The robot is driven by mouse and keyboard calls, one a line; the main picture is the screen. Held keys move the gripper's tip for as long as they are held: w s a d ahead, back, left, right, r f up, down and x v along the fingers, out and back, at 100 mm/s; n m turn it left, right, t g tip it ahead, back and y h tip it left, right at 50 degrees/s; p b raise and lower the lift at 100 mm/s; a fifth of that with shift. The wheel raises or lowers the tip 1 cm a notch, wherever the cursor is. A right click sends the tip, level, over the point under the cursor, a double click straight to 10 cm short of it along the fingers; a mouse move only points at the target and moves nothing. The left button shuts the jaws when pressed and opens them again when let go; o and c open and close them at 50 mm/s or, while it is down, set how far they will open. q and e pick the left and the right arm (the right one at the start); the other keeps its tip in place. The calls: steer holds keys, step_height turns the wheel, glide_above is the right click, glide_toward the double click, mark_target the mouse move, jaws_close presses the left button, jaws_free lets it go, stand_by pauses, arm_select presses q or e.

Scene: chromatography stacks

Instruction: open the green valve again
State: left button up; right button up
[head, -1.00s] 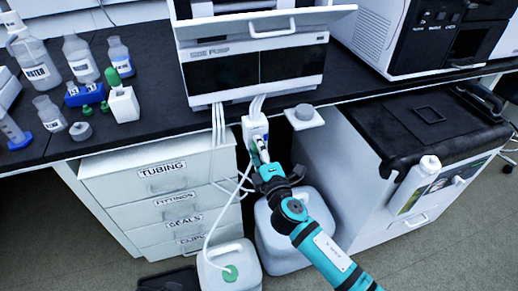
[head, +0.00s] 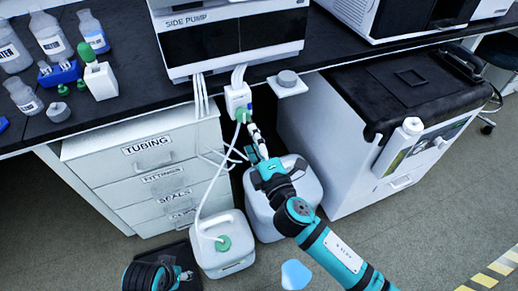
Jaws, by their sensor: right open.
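The green valve (head: 243,115) sits at the lower front of a white block (head: 237,97) under the bench edge, below the side pump. White tubes run down near it. My right gripper (head: 254,136) is just below and right of the valve, with its fingers pointing up toward it. It is open with nothing visible between the fingers. A small gap seems to separate the fingertips from the valve, though contact is hard to judge. Part of my left arm shows at the bottom left; the state of its fingers is unclear.
A white jug with a green cap (head: 224,250) stands on the floor, with a larger pale container (head: 296,200) behind my right arm. Drawers (head: 150,175) are left, a white cabinet (head: 330,150) right. Bottles (head: 50,40) stand on the bench.

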steer(key=shift+v, duration=1.7)
